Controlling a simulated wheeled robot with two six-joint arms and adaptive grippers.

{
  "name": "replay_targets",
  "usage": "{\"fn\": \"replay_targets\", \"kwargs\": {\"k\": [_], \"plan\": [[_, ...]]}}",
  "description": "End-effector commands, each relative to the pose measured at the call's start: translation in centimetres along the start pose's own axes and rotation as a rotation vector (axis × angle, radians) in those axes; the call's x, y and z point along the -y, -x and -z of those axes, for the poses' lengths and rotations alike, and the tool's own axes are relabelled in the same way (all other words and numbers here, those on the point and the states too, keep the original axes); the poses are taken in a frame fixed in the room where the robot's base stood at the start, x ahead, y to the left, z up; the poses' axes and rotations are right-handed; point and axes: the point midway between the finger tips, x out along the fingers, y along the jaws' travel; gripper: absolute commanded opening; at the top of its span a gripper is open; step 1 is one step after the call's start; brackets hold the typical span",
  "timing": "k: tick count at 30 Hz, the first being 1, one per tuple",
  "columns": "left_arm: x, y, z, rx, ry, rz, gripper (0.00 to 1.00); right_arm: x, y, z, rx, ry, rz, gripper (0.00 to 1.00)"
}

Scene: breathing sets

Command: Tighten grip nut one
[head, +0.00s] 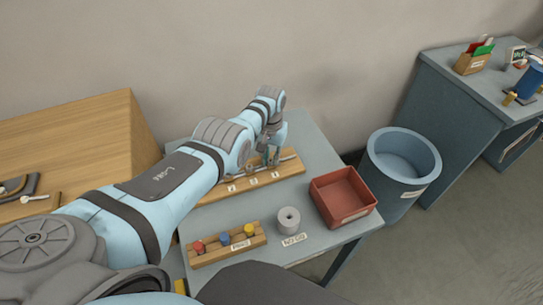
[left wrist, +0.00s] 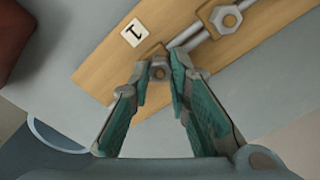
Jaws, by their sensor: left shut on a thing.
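A wooden board with number labels lies on the grey table, seen in the head view (head: 288,170) and the left wrist view (left wrist: 92,72). A metal rod (left wrist: 190,36) runs along it. My left gripper (head: 268,157) reaches down over the board. In the left wrist view its teal fingers (left wrist: 160,66) are shut on a small nut (left wrist: 158,73) by the label 1 (left wrist: 133,32), grip nut one. A larger hex nut (left wrist: 225,18) sits farther along the rod. The gripper hides part of the board in the head view. My right gripper is not in view.
A wooden rack (head: 228,244) with red, blue and yellow knobs stands nearer on the table. Beside it are a grey ring (head: 288,221) by a NO GO label and a red tray (head: 343,197). A blue bin (head: 402,165) stands beyond the table's right edge.

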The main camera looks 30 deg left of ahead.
Motion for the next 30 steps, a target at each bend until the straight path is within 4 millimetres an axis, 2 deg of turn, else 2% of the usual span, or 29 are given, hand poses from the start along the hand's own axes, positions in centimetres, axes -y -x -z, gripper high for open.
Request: {"fn": "replay_targets", "kwargs": {"k": [1, 30], "plan": [[-0.1, -0.4, -0.48, 0.016, -0.039, -0.002, 0.0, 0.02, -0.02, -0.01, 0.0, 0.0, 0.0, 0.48], [0.06, -0.48, -0.57, 0.018, -0.947, -0.007, 0.0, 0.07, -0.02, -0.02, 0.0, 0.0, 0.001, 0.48]]}}
